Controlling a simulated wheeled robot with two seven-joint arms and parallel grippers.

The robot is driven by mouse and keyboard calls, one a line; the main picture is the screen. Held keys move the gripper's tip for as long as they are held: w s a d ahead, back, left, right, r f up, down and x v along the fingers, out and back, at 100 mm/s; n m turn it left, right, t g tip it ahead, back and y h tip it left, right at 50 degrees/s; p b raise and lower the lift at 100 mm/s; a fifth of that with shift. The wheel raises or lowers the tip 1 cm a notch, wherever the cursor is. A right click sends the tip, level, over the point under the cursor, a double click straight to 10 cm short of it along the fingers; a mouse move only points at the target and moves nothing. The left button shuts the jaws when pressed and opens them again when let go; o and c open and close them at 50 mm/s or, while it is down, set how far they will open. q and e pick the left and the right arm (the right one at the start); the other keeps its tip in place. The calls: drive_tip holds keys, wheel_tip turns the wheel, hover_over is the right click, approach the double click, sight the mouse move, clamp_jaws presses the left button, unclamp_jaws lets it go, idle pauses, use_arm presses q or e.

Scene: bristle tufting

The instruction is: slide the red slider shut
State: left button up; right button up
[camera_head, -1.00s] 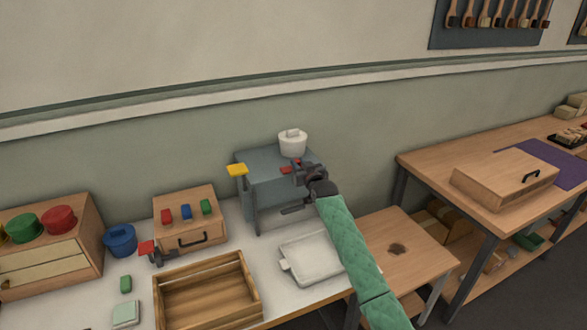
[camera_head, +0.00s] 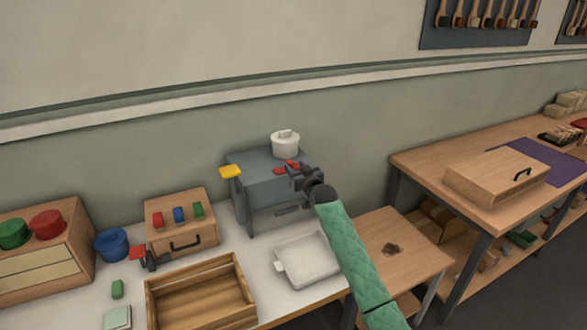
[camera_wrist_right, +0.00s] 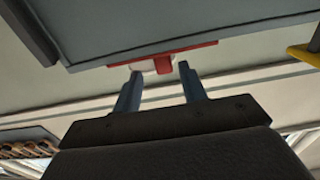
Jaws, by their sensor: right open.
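The red slider is a flat red strip with a small upright tab (camera_head: 281,170) at the upper front edge of the grey cabinet (camera_head: 258,187). My right gripper (camera_head: 297,170) is at the right part of the strip, at about the same height. In the right wrist view the red slider (camera_wrist_right: 165,64) lies just beyond my open fingers (camera_wrist_right: 158,78), with its tab in line with the gap between them. I cannot tell whether the fingers touch it. My left gripper is not in view.
A white lidded pot (camera_head: 285,146) sits on the cabinet and a yellow tab (camera_head: 230,171) sticks out at its left. A white tray (camera_head: 309,261) lies in front. A wooden box (camera_head: 181,238) with red, blue and green tabs and a wooden crate (camera_head: 153,312) stand left.

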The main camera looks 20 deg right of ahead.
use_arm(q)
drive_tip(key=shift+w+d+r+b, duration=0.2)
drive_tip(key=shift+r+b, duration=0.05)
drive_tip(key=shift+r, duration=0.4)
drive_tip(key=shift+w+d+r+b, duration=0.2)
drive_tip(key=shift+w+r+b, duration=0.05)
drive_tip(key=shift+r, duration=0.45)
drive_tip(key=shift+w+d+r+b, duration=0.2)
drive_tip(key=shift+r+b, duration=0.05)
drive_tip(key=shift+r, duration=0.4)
use_arm(e)
drive_tip(key=shift+s+d, duration=0.15)
drive_tip(key=shift+s, duration=2.4)
drive_tip(key=shift+f, duration=0.1)
